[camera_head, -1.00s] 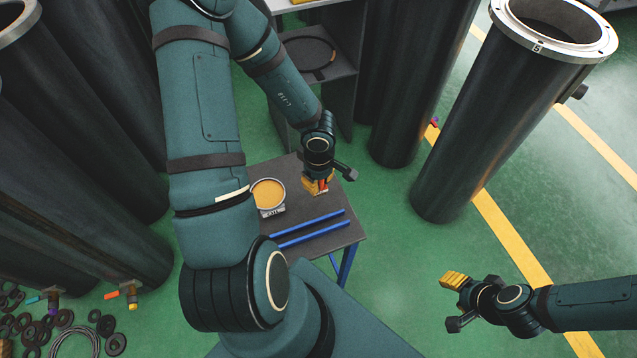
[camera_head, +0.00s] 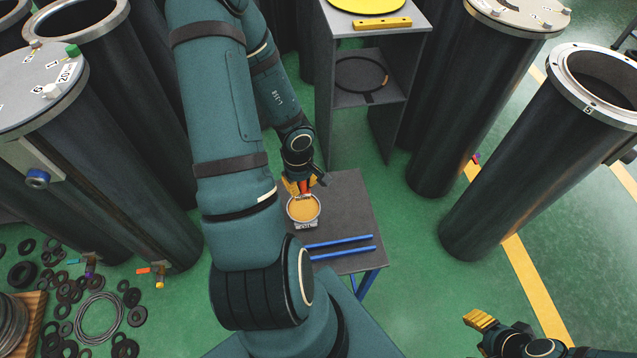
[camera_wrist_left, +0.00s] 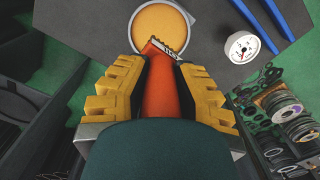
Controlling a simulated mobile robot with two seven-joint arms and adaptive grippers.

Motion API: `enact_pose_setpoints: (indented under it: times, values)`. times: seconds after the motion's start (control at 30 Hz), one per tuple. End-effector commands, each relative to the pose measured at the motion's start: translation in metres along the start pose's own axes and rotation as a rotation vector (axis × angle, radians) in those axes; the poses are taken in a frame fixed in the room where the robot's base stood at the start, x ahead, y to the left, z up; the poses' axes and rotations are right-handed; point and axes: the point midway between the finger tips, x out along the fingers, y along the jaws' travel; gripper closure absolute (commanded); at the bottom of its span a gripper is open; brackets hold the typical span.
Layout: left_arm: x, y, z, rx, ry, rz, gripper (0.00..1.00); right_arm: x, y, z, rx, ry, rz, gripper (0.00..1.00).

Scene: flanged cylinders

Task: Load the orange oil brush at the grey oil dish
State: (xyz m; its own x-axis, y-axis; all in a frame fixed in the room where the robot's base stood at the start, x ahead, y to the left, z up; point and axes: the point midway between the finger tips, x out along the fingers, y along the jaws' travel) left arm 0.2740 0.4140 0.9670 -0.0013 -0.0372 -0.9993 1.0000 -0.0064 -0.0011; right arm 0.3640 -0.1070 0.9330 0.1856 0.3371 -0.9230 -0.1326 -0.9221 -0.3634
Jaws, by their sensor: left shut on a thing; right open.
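My left gripper (camera_head: 300,186) is shut on the orange oil brush (camera_wrist_left: 162,92), with yellow ribbed fingers on both sides of its handle in the left wrist view. The brush also shows as a small orange-red patch in the head view (camera_head: 305,188). The grey oil dish (camera_head: 304,224), filled with amber oil, stands on a small dark table (camera_head: 345,205). The brush end reaches over the dish's near rim in the wrist view (camera_wrist_left: 160,30); I cannot tell whether it touches the oil. My right gripper (camera_head: 480,325) is open and empty at the bottom right, over the floor.
Two blue bars (camera_head: 340,247) lie on the table's front part. A dark shelf unit (camera_head: 355,125) stands behind it, with a yellow bar (camera_head: 382,23) on top. Tall dark cylinders (camera_head: 540,150) stand on both sides. Black rings and a cable coil (camera_head: 98,315) lie at lower left.

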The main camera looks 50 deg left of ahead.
Motion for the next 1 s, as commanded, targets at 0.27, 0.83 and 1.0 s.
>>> enact_pose_setpoints:
  times: [0.27,0.83,1.0]
  values:
    - [0.025,0.001,0.0,0.006,-0.001,-0.002,1.0,0.0,0.0,0.0,0.0,0.0,0.0,0.53]
    - [0.058,0.0,-0.002,0.001,0.001,-0.001,1.0,0.017,0.007,0.003,0.003,0.001,0.001,0.53]
    - [0.058,0.0,-0.002,0.001,0.0,-0.001,1.0,0.016,0.007,0.003,0.003,0.002,0.001,0.53]
